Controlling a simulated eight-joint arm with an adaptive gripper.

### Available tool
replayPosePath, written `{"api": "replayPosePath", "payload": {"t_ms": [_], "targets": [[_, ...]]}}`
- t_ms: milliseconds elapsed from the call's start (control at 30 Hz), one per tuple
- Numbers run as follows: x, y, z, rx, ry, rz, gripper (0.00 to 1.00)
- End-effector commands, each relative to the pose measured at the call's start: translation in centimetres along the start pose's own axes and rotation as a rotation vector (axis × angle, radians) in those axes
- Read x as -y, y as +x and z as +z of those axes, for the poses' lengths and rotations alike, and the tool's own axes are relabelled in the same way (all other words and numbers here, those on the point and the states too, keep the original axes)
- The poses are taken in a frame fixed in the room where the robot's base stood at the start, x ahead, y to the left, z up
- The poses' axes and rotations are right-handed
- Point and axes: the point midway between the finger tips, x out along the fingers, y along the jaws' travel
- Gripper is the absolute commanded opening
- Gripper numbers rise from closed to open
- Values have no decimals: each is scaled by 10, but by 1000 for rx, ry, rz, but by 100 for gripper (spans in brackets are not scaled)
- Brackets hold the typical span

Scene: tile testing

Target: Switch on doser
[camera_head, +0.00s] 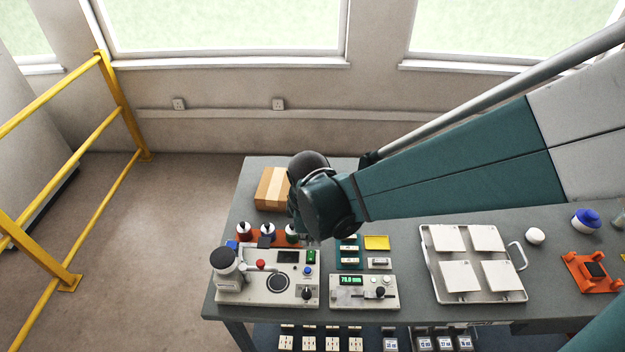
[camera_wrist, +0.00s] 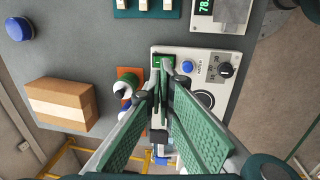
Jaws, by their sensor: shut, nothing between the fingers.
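A white bench unit with a dark canister, which looks like the doser (camera_head: 250,293), stands at the bench's front left. In the wrist view the unit's white panel shows with the blue button (camera_wrist: 187,67) and knob (camera_wrist: 226,70). My gripper (camera_wrist: 165,90) is shut and empty, its fingertips over the panel by the green part, which they partly cover. Contact cannot be told.
A white unit (camera_head: 347,303) with a lit green display stands just right. Several bottles in an orange rack (camera_head: 243,240) and a cardboard box (camera_head: 272,189) are behind. A tray of white tiles (camera_head: 427,262) is further right. The bench's left front edge is close.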

Motion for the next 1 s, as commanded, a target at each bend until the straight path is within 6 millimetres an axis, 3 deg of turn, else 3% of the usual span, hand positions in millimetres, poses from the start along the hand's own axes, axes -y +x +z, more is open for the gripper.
{"api": "replayPosePath", "payload": {"t_ms": [600, 1000], "targets": [[0, 57, 0, 0, 1, 0, 0], [0, 71, 0, 0, 1, 0, 0]]}}
